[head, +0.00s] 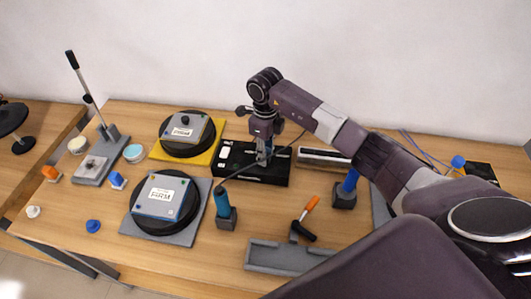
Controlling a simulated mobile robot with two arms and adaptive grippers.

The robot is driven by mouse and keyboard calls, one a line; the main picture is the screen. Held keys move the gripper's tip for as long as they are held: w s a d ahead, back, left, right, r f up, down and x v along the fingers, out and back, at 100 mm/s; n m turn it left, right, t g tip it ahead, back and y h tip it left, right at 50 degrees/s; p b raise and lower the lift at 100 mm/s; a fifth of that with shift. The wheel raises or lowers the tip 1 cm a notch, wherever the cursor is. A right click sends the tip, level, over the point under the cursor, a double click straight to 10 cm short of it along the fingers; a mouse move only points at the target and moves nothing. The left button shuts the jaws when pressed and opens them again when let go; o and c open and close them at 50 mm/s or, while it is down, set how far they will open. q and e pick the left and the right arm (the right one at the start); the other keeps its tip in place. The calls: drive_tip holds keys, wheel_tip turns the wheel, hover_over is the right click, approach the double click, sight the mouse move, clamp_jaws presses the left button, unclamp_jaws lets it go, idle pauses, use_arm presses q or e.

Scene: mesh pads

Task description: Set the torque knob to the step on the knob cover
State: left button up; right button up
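My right gripper (263,158) points down at the middle of a long black box (272,177), with its fingertips at or just above the box top. The box has white patches (225,152) on its left part. The torque knob cannot be made out; the gripper covers the middle of the box. I cannot tell which part is the knob cover, and no step marking is readable. The fingers are too small to tell open from shut. My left gripper is not in view.
A blue electric driver (222,204) stands in a dark holder before the box, with a cable rising from it. Two round black pads carry grey plates with "FIRM" labels (162,194) (181,132). A lever press (100,160), an orange-handled tool (305,215) and a grey tray (283,257) stand around.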

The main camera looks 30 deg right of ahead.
drive_tip(key=c, duration=0.5)
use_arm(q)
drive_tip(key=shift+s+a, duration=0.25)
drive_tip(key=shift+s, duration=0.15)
use_arm(e)
clamp_jaws()
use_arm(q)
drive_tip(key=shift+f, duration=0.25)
use_arm(e)
drive_tip(key=shift+m, duration=0.4)
drive_tip(key=shift+m+b, duration=0.6)
drive_tip(key=shift+m, duration=0.5)
drive_tip(key=m, duration=0.2)
drive_tip(key=shift+m+b, duration=0.3)
drive_tip(key=shift+b, duration=0.1)
drive_tip(key=m, duration=0.3)
drive_tip(key=shift+d+b, duration=0.1)
drive_tip(key=shift+b, duration=0.3)
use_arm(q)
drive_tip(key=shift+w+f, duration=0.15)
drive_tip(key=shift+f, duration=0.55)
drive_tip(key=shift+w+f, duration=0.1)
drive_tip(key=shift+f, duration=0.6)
use_arm(e)
drive_tip(key=shift+m, duration=1.6)
drive_tip(key=shift+r, duration=0.1)
